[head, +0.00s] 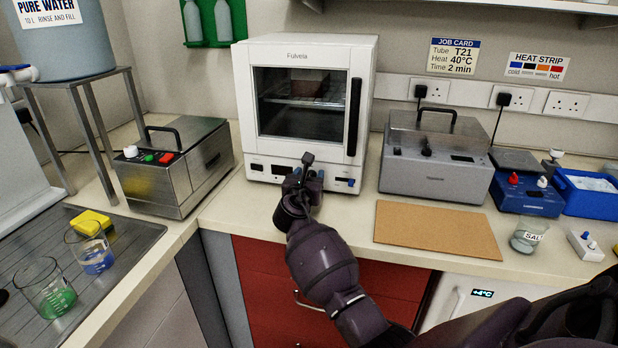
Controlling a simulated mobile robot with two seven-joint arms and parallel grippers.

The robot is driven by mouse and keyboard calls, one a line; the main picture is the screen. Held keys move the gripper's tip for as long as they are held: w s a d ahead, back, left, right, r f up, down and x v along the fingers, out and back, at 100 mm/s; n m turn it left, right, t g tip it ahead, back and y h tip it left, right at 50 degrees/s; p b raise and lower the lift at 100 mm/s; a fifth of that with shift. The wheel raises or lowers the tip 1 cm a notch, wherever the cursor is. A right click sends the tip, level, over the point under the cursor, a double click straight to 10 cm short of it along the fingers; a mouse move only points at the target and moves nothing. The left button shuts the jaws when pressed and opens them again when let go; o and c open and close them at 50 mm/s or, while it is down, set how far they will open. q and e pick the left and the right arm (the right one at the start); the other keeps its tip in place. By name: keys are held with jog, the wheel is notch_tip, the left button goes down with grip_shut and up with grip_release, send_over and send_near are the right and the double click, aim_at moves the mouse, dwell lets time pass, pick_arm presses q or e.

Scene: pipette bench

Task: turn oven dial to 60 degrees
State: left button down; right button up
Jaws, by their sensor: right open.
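The white oven (305,48) stands at the back of the bench, with its glass door shut and a black vertical handle on the door's right. Its lower front panel (262,180) carries a small dark display (282,168) at left and a blue-marked control (345,182) at right. My right gripper (304,168) is open in front of the middle of this panel, its fingers pointing at the oven. It covers part of the panel, and I cannot make out the dial or its setting. Whether the fingers touch anything is unclear. My left gripper is not in view.
A metal bath (195,165) stands left of the oven, and a grey lidded unit (435,165) stands right. A brown board (435,228) lies on the bench at right. A job card (453,57) reads Tube T21, Heat 40°C, Time 2 min.

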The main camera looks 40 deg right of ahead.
jog(key=c, duration=0.9)
jog(key=shift+o, duration=0.2)
jog(key=shift+m, duration=0.3)
jog(key=shift+s+d+m, duration=0.1)
jog(key=shift+m, duration=0.8)
jog(key=m, duration=0.3)
jog(key=shift+s+d+f+m, duration=0.1)
jog(key=shift+s+f+m, duration=0.1)
jog(key=shift+m, duration=0.2)
jog(key=m+b, duration=0.1)
jog(key=m, duration=0.4)
jog(key=shift+s+d+f, duration=0.1)
jog(key=shift+f, duration=0.05)
jog(key=shift+m, duration=0.4)
jog(key=o, duration=0.9)
jog(key=shift+c, duration=0.2)
